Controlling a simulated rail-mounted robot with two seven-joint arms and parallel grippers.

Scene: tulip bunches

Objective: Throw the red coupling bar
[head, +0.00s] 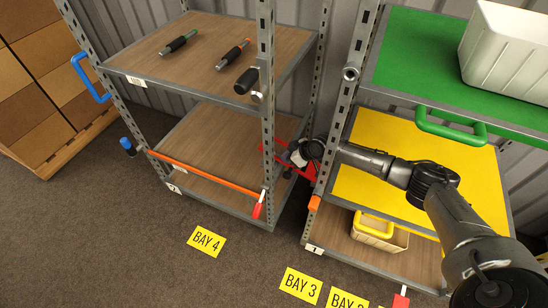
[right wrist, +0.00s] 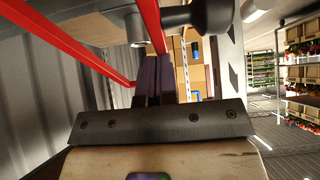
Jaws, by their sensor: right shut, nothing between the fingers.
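The red coupling bar (head: 274,158) sits in the gap between the left rack and the right rack in the head view, partly hidden by my right gripper. Red bar lengths also show in the right wrist view (right wrist: 72,46), running past the fingertips on the left and above. My right gripper (head: 294,156) is at the bar, its dark fingers (right wrist: 153,62) shut together with nothing between them. The fingers look close to the red bar; I cannot tell whether they touch it. My left gripper is not in view.
The left rack carries an orange rail (head: 205,175) with a red tip and a black knob (head: 246,80). Two dark-handled tools lie on its top shelf. The right rack has a green shelf (head: 415,50), a yellow shelf (head: 375,195) and a cream bin (head: 510,50). Floor is clear around the BAY 4 label (head: 207,242).

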